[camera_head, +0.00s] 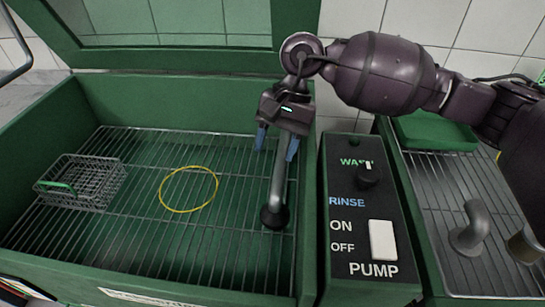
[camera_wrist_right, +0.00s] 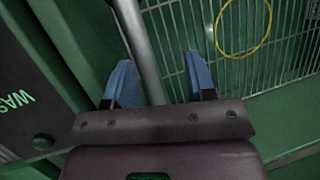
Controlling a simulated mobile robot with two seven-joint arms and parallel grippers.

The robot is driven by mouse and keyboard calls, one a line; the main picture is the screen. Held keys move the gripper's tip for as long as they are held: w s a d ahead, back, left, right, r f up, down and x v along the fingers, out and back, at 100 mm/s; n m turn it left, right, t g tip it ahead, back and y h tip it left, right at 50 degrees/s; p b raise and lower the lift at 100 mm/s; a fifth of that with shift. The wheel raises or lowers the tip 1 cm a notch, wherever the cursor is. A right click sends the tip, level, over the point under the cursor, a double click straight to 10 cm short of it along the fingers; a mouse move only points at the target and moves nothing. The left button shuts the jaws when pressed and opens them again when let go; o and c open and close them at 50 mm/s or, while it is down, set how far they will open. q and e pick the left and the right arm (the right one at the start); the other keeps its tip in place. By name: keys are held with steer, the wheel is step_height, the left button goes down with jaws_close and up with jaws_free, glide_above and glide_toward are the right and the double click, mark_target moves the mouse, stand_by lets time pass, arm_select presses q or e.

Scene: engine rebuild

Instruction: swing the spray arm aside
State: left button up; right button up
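The spray arm (camera_head: 278,185) is a grey bar with a dark round knob at its near end, on the right side of the green washer basin. In the right wrist view the bar (camera_wrist_right: 143,50) runs between my two blue fingers, closer to the left one. My right gripper (camera_head: 277,143) points down over the bar with its fingers spread, one on each side. It is open, and the fingers (camera_wrist_right: 161,80) show a gap to the right of the bar. The bar's far end is hidden behind the gripper. My left gripper is not in view.
A wire basket (camera_head: 82,182) sits at the left on the basin's rack, and a yellow ring (camera_head: 188,189) marks the rack's middle. The control panel (camera_head: 345,268) with a knob and pump switch stands right of the basin. The raised green lid (camera_head: 295,20) is behind.

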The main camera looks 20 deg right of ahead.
steer(key=v, duration=0.7)
steer(key=shift+s, duration=0.1)
stand_by(0.7)
